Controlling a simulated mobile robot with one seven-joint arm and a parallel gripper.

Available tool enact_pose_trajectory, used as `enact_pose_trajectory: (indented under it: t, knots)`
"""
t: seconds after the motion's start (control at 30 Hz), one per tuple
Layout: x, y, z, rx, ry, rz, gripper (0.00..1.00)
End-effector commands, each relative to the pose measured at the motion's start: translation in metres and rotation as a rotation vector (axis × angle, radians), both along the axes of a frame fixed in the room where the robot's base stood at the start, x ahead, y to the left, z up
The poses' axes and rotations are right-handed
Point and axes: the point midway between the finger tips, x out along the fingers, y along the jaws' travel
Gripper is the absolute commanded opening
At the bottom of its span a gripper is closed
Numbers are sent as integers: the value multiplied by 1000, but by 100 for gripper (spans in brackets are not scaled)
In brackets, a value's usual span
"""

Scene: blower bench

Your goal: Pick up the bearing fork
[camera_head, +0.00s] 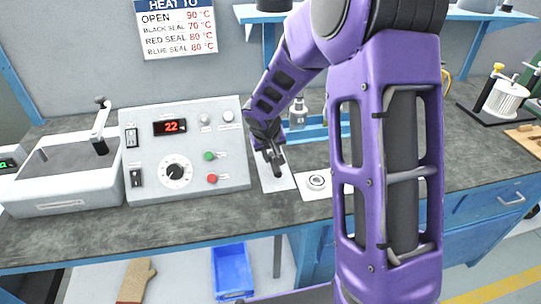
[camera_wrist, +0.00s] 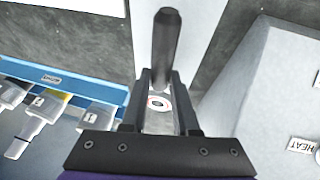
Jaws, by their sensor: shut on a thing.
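My gripper (camera_head: 272,158) is low over a pale plate (camera_head: 283,184) on the bench, just right of the control box. In the wrist view my gripper (camera_wrist: 161,78) is shut on a dark, round-ended rod, which I take to be the bearing fork (camera_wrist: 166,40). The rod sticks out past the fingertips. The fork's other end is hidden or cannot be made out. A small round mark or ring (camera_wrist: 157,103) shows between the fingers on the pale surface. In the head view the fork cannot be told apart from the dark fingers.
The control box (camera_head: 190,150), its display reading 22, stands close left of my gripper. A white card with a ring (camera_head: 317,181) lies to the right. A blue rack (camera_wrist: 60,80) with several tools is nearby. The bench front (camera_head: 110,230) is clear.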

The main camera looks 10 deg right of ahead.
Motion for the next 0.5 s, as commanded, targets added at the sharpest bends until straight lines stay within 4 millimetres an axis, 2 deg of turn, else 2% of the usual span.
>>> enact_pose_trajectory:
  t: [0.37,0.5]
  knots:
    - [1,0,2,0,-2,0,0]
    - [1,0,14,0,-6,-2,0]
